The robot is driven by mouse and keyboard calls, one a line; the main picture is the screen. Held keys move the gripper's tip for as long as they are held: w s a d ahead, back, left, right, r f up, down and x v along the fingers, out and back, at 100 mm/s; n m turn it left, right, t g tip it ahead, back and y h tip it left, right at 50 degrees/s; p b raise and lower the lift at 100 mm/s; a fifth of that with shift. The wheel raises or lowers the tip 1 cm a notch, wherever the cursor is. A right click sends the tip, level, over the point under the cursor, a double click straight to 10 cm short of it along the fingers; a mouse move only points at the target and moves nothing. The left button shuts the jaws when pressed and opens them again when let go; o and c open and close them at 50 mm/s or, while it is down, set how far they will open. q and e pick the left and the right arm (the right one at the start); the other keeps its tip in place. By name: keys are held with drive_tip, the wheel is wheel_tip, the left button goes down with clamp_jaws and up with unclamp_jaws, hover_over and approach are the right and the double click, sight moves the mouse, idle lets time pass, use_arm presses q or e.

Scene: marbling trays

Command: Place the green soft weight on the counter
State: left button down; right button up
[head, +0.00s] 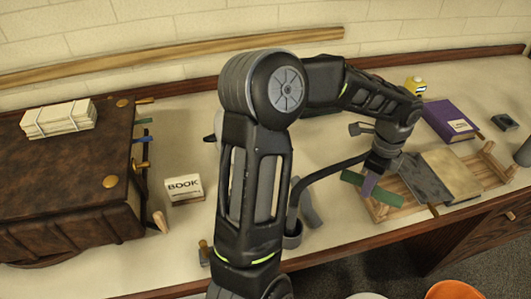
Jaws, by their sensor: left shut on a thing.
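The green soft weight (352,177) is a dark green strip at the left end of a wooden book cradle (385,211). My left gripper (375,170) is over the cradle's left end and shut on the green weight, which sticks out on both sides of it. A purple strip shows just below the jaws, and I cannot tell how it is attached. The light counter (335,215) has bare surface left of and in front of the cradle. My left arm hides part of the counter's middle. My right gripper is not in view.
An open book (452,172) lies on the cradle. A purple book (451,121) and a yellow item (415,86) stand behind it. A large brown book (70,170) with bundled cards (58,118) and a small box marked BOOK (184,188) are at left.

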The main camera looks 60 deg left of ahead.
sight(347, 180)
use_arm(q)
drive_tip(key=s+a+m, duration=0.1)
drive_tip(key=m, duration=0.1)
drive_tip(key=s+a+m, duration=0.1)
drive_tip(key=a+m, duration=0.1)
drive_tip(key=s+a+m+p, duration=0.1)
drive_tip(key=a+m, duration=0.1)
drive_tip(key=shift+s+f, duration=0.2)
drive_tip(key=shift+s, duration=0.2)
drive_tip(key=shift+s+a+f+m, duration=0.15)
drive_tip(key=shift+s+a+m, duration=0.25)
drive_tip(key=shift+m, duration=0.3)
drive_tip(key=shift+f+p, duration=0.35)
drive_tip(key=shift+f, duration=2.8)
wheel_tip(347, 180, down, 3)
drive_tip(key=shift+d+f, duration=0.1)
drive_tip(key=shift+f, duration=0.25)
